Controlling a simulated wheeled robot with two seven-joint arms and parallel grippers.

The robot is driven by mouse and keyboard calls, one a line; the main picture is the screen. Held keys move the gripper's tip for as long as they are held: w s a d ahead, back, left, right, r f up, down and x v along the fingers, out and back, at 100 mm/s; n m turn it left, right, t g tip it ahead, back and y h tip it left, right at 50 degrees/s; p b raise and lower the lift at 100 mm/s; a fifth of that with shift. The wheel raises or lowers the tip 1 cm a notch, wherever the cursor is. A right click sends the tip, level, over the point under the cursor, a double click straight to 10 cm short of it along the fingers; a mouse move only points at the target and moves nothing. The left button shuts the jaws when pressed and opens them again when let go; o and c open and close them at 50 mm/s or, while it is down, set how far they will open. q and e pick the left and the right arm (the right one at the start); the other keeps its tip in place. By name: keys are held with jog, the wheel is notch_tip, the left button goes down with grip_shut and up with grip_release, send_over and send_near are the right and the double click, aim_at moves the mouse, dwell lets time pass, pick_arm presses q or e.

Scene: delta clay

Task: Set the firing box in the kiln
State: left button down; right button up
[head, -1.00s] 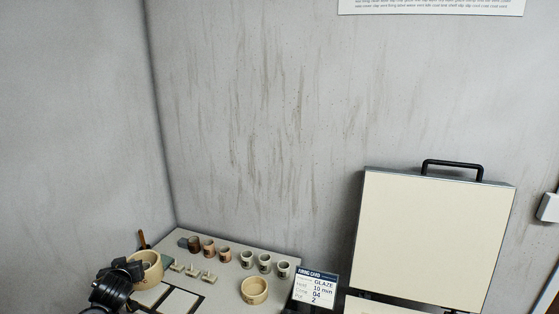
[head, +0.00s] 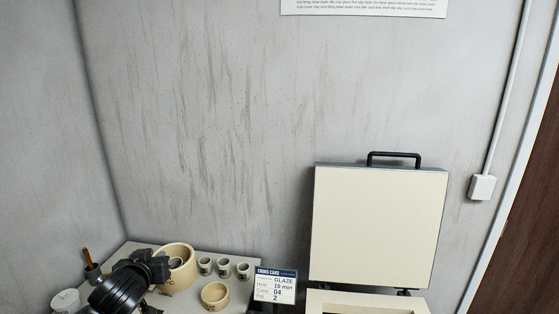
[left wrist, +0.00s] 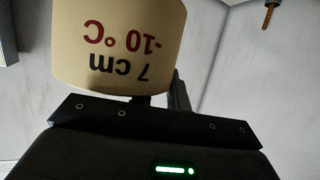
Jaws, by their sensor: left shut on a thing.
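The firing box looks to be the tan round container (head: 178,266) in the head view, held by its side in my left gripper (head: 160,268). In the left wrist view the tan container (left wrist: 120,40) fills the top, with upside-down print "7 cm" and "-10 °C". My left gripper is shut on it, above the table at the lower left. The kiln (head: 368,300) stands at the lower right with its cream lid (head: 378,225) raised upright; only the rim and the start of its opening show. My right gripper is not in view.
A grey table (head: 240,260) carries several small cups (head: 223,267) and a tan bowl (head: 215,294). A firing card (head: 275,287) reading "GLAZE, 10 min, 04, 2" stands between the bowl and the kiln. A white pot (head: 65,301) and a dark tool cup (head: 93,272) are at the left.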

aim_at(183, 277)
pick_arm(q)
jog(key=s+d+r+m+h, duration=0.2)
jog(key=s+d+r, duration=0.3)
jog(key=d+r, duration=0.45)
notch_tip(183, 277, down, 15)
jog(key=b, duration=1.4)
jog(key=shift+s, duration=0.3)
